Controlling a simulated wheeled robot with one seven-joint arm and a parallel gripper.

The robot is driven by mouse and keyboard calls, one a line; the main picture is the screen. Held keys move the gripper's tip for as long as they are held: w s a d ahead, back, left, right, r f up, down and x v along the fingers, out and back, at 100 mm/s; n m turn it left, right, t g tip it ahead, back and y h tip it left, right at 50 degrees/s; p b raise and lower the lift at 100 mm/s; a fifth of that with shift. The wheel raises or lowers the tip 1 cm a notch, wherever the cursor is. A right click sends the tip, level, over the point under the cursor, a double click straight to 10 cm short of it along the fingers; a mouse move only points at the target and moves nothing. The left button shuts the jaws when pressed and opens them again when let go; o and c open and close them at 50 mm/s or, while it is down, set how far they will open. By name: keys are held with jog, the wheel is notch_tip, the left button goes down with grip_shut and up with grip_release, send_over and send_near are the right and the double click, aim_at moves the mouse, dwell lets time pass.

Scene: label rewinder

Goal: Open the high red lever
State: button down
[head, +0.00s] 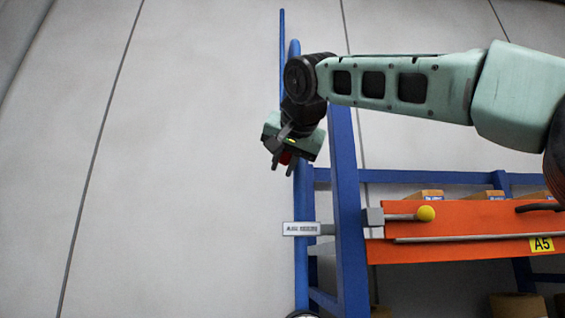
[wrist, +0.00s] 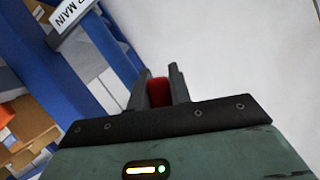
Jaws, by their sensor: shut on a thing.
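The red lever (head: 285,158) shows in the head view as a small red patch between my gripper's fingers, beside the upper part of a blue upright pipe. In the wrist view the red lever (wrist: 159,91) stands between the two dark fingers. My gripper (head: 282,164) points downward and is shut on the red part; in the wrist view my gripper (wrist: 159,88) has a finger on either side of it. The fingers and gripper body hide most of the lever, so its angle cannot be told.
A blue pipe (head: 301,200) and blue rack post (head: 347,200) stand close to the gripper. A label plate (head: 301,229) is on the pipe below. An orange beam (head: 465,222) carries a yellow knob (head: 426,214). The left side before the grey wall (head: 180,160) is clear.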

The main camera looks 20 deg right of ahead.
jog(key=c, duration=1.3)
grip_release()
